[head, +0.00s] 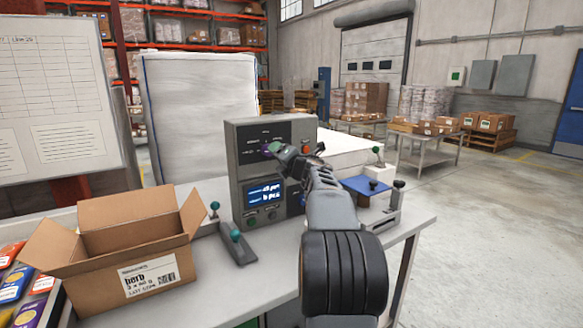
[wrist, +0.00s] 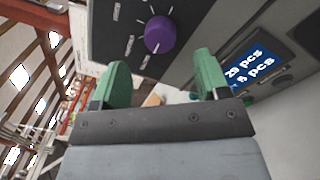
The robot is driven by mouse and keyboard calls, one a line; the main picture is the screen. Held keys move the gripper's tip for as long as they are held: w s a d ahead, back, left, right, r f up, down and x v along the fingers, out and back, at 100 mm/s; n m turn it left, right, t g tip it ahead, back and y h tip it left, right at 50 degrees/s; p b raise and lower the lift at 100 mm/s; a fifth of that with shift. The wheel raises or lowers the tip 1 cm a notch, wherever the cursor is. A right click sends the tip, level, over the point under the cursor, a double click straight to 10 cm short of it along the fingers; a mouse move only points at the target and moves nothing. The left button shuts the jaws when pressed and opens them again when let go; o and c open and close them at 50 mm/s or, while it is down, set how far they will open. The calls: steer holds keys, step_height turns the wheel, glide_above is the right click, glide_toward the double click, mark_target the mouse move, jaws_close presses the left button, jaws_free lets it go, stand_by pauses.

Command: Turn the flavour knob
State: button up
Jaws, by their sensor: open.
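The flavour knob is a round purple knob (wrist: 159,35) on the dark upper panel of a grey control box (head: 238,180). In the head view only a bit of purple (head: 267,151) shows beside my gripper, which hides the rest. My gripper (wrist: 161,65) has green fingers, is open, and holds nothing. In the wrist view the knob lies just beyond the fingertips, roughly centred between them. The fingers do not appear to grip it. White label marks surround the knob. In the head view my gripper (head: 284,152) is close in front of the panel.
A blue-topped platform (head: 366,186) is at right.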

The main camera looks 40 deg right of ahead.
steer(key=s, duration=0.7)
steer(key=shift+s+a+f+b, duration=0.15)
steer(key=shift+s+a+b, duration=0.15)
steer(key=shift+a+b, duration=0.1)
